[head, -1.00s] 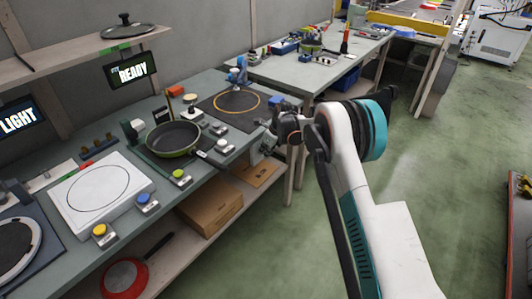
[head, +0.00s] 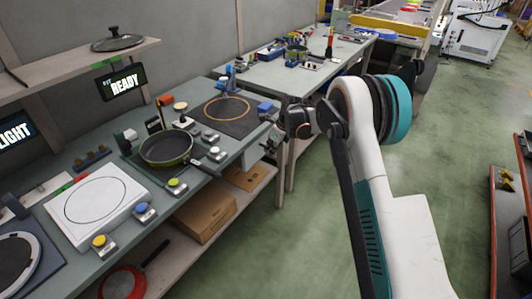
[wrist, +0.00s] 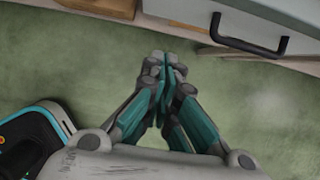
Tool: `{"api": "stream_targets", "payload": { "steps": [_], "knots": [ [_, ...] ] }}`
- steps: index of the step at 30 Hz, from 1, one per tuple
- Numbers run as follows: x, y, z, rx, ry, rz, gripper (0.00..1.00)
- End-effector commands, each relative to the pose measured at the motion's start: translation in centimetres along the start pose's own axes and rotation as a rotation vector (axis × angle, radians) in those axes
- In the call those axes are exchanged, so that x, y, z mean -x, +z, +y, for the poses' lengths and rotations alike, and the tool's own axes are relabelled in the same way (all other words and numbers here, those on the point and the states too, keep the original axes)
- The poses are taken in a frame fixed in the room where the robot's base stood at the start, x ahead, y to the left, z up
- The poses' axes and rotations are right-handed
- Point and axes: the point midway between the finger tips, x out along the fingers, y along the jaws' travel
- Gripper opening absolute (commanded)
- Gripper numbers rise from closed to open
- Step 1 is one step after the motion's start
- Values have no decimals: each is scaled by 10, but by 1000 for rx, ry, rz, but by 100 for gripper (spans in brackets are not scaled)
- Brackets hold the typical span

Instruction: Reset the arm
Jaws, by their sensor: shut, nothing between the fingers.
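My arm (head: 372,150), white with teal and black parts, is raised at the right of the bench in the head view. My gripper shows clearly in the wrist view (wrist: 165,64). Its teal and grey fingers are together and empty, over the green floor (wrist: 85,80). In the head view the gripper end is small and dark beside the bench's right edge, and its fingers are hard to make out. A cabinet front with a dark handle (wrist: 250,46) is close to the fingers in the wrist view, apart from them.
The bench (head: 215,165) holds a dark frying pan (head: 165,148), a white plate unit (head: 96,204) and several buttons. A lid (head: 118,39) lies on the shelf above. A second table (head: 345,50) stands behind. Open floor (head: 445,150) lies to the right; a red-edged rack (head: 510,205) is at far right.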

Motion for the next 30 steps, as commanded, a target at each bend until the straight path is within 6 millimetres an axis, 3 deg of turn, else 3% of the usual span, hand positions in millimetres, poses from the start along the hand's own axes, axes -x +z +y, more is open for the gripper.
{"api": "stream_targets", "payload": {
  "steps": [10, 13, 23, 30],
  "knots": [
    [18, 0, 0, 11, -2, 0, 0],
    [37, 0, 2, 60, -14, 0, 0],
    [160, -13, 26, 435, -98, 17, 0],
    [243, -38, 58, 733, -158, 54, 0]
  ]
}}
